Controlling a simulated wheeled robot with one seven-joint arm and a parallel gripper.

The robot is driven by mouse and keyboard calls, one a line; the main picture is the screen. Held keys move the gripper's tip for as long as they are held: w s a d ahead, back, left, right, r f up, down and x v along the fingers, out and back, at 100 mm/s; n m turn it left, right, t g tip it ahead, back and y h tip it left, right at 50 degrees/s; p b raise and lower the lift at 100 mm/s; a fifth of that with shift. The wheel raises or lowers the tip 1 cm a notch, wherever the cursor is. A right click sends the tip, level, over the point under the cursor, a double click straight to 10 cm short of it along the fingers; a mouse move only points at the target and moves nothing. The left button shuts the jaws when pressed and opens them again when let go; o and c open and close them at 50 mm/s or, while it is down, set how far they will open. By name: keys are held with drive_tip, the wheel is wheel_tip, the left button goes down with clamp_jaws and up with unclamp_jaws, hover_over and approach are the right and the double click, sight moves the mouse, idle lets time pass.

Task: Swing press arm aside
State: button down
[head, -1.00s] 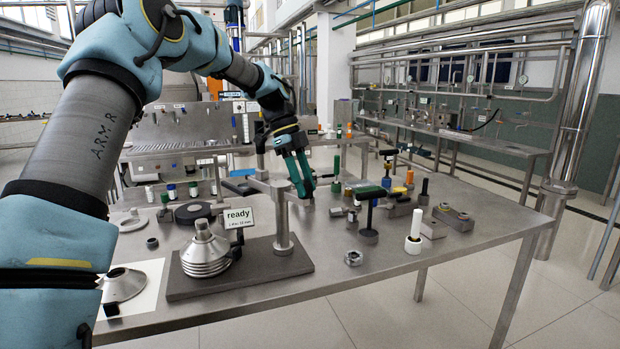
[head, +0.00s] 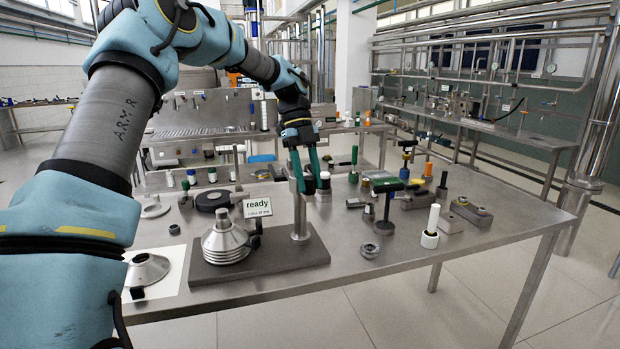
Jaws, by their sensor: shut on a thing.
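The press stand has a dark base plate (head: 262,262) and an upright metal post (head: 299,218) at its right side. The press arm meets the top of the post. Most of it is hidden behind or between my fingers, so its exact direction is hard to tell. My gripper (head: 309,184) has its green fingers pointing down at the arm, just above and right of the post, and is shut on it. A conical stack of metal discs (head: 227,243) stands on the left part of the base plate. The space directly above the stack looks clear of the arm.
A "ready" sign (head: 257,207) stands beside the disc stack. A white-handled tool (head: 431,228), a nut (head: 370,250) and several blocks and tools occupy the right. The front right tabletop is clear.

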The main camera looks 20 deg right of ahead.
drive_tip(key=shift+a, duration=0.1)
drive_tip(key=shift+c, duration=2.3)
unclamp_jaws()
drive_tip(key=b+v, duration=0.1)
drive_tip(key=v, duration=0.9)
drive_tip(key=shift+r, duration=0.35)
drive_tip(key=shift+w, duration=0.15)
drive_tip(key=s+a+f+n+t, duration=0.2)
drive_tip(key=a+f+n, duration=0.4)
drive_tip(key=a+n, duration=0.3)
drive_tip(key=s+a+f+n+t, duration=0.2)
drive_tip(key=a+f+n, duration=0.4)
drive_tip(key=a+n, duration=0.35)
drive_tip(key=s+a+f+n+t, duration=0.1)
drive_tip(key=s+a+f+n, duration=0.2)
drive_tip(key=s+a+n, duration=0.3)
drive_tip(key=s+a+f+n+t, duration=0.1)
drive_tip(key=s+a+f+n, duration=0.3)
drive_tip(key=a+n, duration=0.5)
drive_tip(key=shift+s+a, duration=0.3)
drive_tip(key=shift+s, duration=0.75)
